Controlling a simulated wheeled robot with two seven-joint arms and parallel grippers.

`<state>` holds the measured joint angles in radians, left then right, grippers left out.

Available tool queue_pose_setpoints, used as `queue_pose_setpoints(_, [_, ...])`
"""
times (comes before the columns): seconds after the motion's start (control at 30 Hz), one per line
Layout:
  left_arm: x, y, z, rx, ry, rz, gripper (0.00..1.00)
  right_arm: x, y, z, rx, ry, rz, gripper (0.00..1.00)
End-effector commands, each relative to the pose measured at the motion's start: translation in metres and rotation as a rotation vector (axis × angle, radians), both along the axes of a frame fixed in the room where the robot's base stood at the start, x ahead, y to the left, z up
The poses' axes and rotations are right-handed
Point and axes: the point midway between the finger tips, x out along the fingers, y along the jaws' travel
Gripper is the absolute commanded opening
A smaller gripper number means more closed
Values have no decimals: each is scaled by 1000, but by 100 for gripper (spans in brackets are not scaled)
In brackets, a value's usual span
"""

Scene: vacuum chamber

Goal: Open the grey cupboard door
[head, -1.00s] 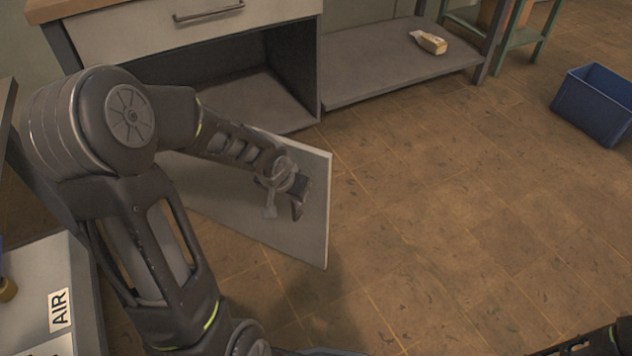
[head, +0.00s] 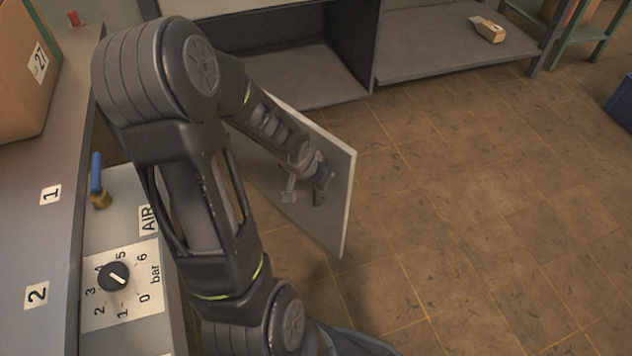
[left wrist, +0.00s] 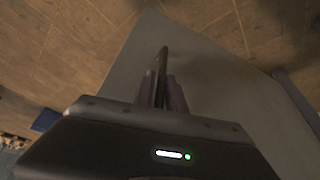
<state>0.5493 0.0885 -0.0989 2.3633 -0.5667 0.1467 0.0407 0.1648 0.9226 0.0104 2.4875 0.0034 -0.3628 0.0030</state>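The grey cupboard door (head: 335,210) stands swung out from the open cupboard (head: 300,75), whose inside is visible and looks empty. The door's hinge side is hidden behind my left arm. My left gripper (head: 305,188) is at the door's face near its free edge, where a dark handle (head: 323,186) shows. In the left wrist view the fingers (left wrist: 162,92) lie close on both sides of the dark handle bar (left wrist: 163,62), with the door panel (left wrist: 215,85) behind. My right gripper is not in view.
A grey bench with a pressure dial (head: 114,276) and a blue-handled valve (head: 97,180) stands at the left, near my arm. A cardboard box (head: 25,75) is above it. A blue crate (head: 621,100) is at the right. The floor right of the door is clear.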

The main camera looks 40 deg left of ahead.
Motion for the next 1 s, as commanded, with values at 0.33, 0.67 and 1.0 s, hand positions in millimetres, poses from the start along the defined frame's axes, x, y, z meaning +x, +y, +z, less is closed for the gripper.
queue_pose_setpoints(0.33, [0,1,0,1,0,-1,33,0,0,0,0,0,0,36])
queue_pose_setpoints(0.67, [-7,-1,22,2,-1,2,33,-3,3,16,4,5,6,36])
queue_pose_setpoints(1.0, [-27,-5,69,2,-1,1,33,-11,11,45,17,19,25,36])
